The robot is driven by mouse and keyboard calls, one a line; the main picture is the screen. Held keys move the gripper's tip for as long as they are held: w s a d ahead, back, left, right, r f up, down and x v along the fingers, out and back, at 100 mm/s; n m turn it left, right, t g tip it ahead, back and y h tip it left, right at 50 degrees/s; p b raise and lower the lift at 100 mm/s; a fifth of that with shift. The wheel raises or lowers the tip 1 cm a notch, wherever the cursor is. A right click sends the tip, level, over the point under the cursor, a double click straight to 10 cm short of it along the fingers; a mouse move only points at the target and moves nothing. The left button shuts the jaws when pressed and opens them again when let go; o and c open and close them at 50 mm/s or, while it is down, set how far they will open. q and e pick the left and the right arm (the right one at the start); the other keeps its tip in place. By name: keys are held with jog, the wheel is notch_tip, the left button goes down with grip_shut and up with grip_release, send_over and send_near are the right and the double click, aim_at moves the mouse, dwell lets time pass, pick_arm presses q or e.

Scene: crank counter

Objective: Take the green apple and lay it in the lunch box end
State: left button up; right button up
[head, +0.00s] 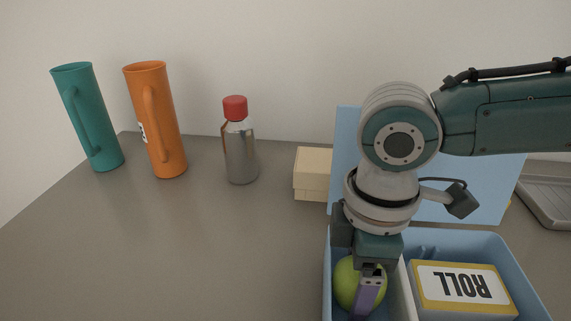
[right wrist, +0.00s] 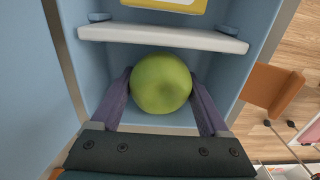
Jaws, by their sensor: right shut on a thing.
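The green apple (head: 345,281) is between the purple fingers of my right gripper (head: 362,290), which is shut on it. The right wrist view shows the apple (right wrist: 161,83) with a finger of my right gripper (right wrist: 160,95) on either side. The blue lunch box (head: 514,262) stands open at the lower right of the head view. The apple is in its left end compartment, beside the white divider (right wrist: 165,38). I cannot tell whether the apple touches the floor of the box. My left gripper is not in view.
A yellow box marked ROLL (head: 460,283) fills the other side of the divider. The blue lid (head: 484,192) stands up behind. A cream box (head: 312,174), red-capped bottle (head: 240,150), orange mug (head: 160,125) and teal mug (head: 92,120) stand further left. The counter's front left is clear.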

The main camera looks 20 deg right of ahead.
jog(key=o, duration=1.4)
jog(key=shift+c, duration=0.2)
